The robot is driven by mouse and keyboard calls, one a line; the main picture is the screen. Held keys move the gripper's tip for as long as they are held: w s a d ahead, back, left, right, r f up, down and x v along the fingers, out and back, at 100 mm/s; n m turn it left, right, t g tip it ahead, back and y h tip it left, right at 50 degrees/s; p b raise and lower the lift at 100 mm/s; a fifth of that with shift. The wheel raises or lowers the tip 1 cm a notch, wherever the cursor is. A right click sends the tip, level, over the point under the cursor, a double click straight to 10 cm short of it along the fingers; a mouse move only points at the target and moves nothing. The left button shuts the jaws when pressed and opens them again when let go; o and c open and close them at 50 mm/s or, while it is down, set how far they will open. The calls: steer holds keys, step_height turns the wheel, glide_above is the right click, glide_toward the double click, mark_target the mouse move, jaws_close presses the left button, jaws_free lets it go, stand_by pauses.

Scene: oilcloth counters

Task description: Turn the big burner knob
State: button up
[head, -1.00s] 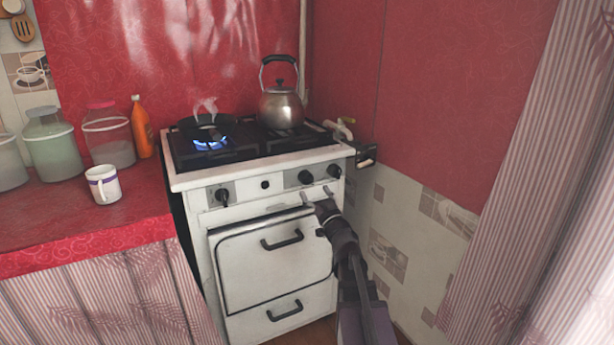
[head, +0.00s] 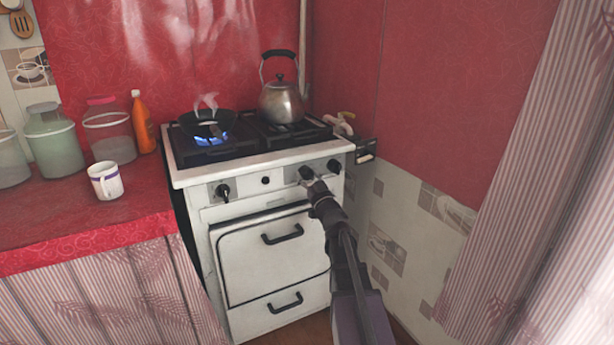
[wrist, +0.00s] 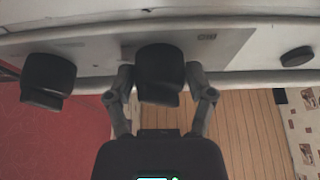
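The white stove (head: 262,205) has a front panel with dark knobs. The knob at my gripper (head: 309,178) is partly hidden in the head view. In the wrist view this black knob (wrist: 160,72) sits between the two fingers of my gripper (wrist: 160,84). The fingers are spread, one close along each side of the knob; firm contact cannot be made out. A second black knob (head: 333,166) is just to the right, and it also shows at the left of the wrist view (wrist: 48,78). Another knob (head: 222,192) is at the panel's left.
A small round button (head: 265,180) lies between the left and middle knobs. A blue flame burns under a steaming pan (head: 207,122); a kettle (head: 281,102) stands on the right. The oven handle (head: 283,234) sticks out below. The tiled wall (head: 400,240) is close on the right.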

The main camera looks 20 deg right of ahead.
steer(key=c, duration=0.5)
steer(key=shift+o, duration=0.2)
steer(key=shift+n, duration=0.5)
steer(key=n+y, duration=0.1)
steer(key=n, duration=0.2)
steer(key=n+y, duration=0.2)
steer(key=shift+w+d+r+n+g+p, duration=0.1)
steer(key=shift+n+g+p, duration=0.2)
steer(key=shift+n+p, duration=0.1)
steer(key=n+y, duration=0.1)
steer(key=n, duration=0.1)
steer(key=n+g+y+p, duration=0.1)
steer(key=n, duration=0.2)
steer(key=shift+n+g+y, duration=0.3)
steer(key=shift+y, duration=0.1)
steer(key=o, duration=1.2)
steer(key=shift+c, duration=0.2)
